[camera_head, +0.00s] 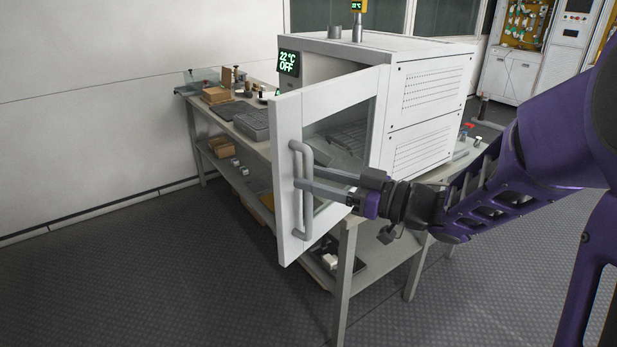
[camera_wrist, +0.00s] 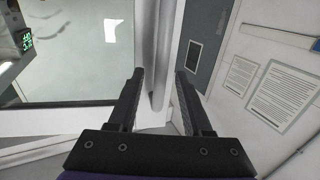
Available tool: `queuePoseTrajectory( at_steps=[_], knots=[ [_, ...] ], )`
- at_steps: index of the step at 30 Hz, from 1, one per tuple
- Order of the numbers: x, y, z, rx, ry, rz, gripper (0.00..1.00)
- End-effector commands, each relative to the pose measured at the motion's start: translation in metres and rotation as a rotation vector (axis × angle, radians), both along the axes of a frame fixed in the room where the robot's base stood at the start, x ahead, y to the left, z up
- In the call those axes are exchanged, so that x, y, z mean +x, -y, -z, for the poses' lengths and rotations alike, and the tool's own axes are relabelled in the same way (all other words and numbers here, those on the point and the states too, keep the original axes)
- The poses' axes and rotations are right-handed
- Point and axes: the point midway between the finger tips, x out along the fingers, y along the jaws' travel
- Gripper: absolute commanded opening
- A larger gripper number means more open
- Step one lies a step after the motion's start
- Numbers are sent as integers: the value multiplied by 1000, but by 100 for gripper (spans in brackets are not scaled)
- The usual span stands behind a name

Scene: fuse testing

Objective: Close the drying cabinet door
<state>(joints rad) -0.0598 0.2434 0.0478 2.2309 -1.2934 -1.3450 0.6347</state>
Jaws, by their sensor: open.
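The white drying cabinet (camera_head: 430,60) stands on a bench with its display reading 22 °C and OFF. Its door (camera_head: 287,110) is open, swung out toward me, with a glass window and a grey upright bar handle (camera_head: 307,215). My gripper (camera_head: 304,174) reaches in from the right at the handle. In the wrist view the open fingers (camera_wrist: 160,73) have the handle bar (camera_wrist: 166,40) between them, with a gap on at least the left side. Whether either finger touches the bar is unclear. Much of the cabinet's inside is hidden behind the door.
The bench (camera_head: 345,235) has a lower shelf with small boxes, and its legs stand below the door. A grey tray (camera_head: 250,124) and small items lie on the bench at left. The floor (camera_head: 170,270) in front is clear.

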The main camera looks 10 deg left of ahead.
Motion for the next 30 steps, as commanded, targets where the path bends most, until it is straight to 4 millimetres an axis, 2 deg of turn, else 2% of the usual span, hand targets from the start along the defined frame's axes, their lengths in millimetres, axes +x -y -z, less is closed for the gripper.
queuePoseTrajectory(
  at_steps=[4, 14, 22, 23, 30],
  knots=[
    [3, -13, 0, 0, -1, -2, 50],
    [4, -16, 0, -1, 0, 0, 50],
    [4, -16, 0, 0, 0, 0, 3],
    [4, -16, 0, 0, 0, 0, 0],
    [4, -16, 0, 0, 0, 0, 0]
  ],
)
